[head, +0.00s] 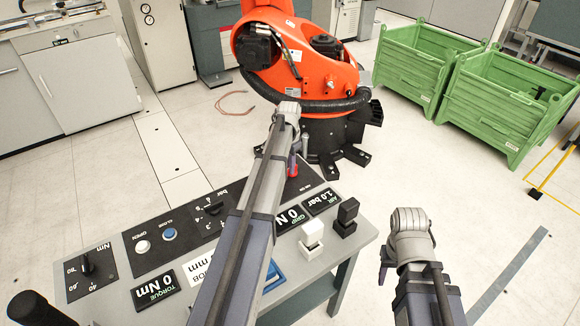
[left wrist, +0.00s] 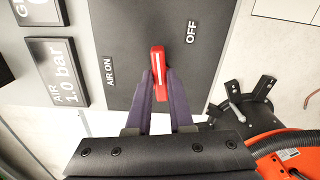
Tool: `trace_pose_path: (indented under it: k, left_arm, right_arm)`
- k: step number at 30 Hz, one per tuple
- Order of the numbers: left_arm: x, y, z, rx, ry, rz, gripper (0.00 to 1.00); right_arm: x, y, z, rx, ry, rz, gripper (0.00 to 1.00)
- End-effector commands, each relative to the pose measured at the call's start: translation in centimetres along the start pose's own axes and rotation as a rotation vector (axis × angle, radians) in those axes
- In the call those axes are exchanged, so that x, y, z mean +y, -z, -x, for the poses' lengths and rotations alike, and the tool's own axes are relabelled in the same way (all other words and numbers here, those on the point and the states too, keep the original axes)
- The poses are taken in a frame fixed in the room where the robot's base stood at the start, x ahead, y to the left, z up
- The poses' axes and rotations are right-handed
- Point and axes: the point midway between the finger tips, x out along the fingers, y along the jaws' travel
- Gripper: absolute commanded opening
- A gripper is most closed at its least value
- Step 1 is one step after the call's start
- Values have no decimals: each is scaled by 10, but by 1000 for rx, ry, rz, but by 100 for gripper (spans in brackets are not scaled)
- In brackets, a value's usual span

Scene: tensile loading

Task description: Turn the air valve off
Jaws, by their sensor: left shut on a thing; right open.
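The air valve handle is a red lever with a white stripe (left wrist: 158,75), on a dark panel between the printed words AIR ON and OFF. Its stripe runs nearly up and down in the left wrist view. The purple fingers of my left gripper (left wrist: 162,92) are shut on the handle, one on each side. In the head view the red handle (head: 292,164) shows partly behind my left arm at the console's far right. My right gripper (head: 408,262) is open and empty, off the console's right side; its fingers are partly hidden.
The AIR display (head: 321,202) reads 1.0 bar. Black and white blocks (head: 346,216) stand on the grey console (head: 345,250) near its right edge. An orange robot arm (head: 310,75) stands behind it. Green crates (head: 410,62) are at the back right.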

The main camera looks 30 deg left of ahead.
Motion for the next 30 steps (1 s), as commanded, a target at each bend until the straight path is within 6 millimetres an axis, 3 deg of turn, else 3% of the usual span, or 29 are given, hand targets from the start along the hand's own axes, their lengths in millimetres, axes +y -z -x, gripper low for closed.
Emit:
trace_pose_path:
  k: [12,28,29,30]
  left_arm:
    - [-2,0,0,0,0,-155,0]
    - [-3,0,0,0,0,-175,0]
    - [-3,0,0,0,0,-174,22]
    - [-3,0,0,0,0,-174,27]
  right_arm:
    - [0,0,0,0,0,0,50]
    - [0,0,0,0,0,0,50]
    - [0,0,0,0,0,0,50]
    - [0,0,0,0,0,0,50]
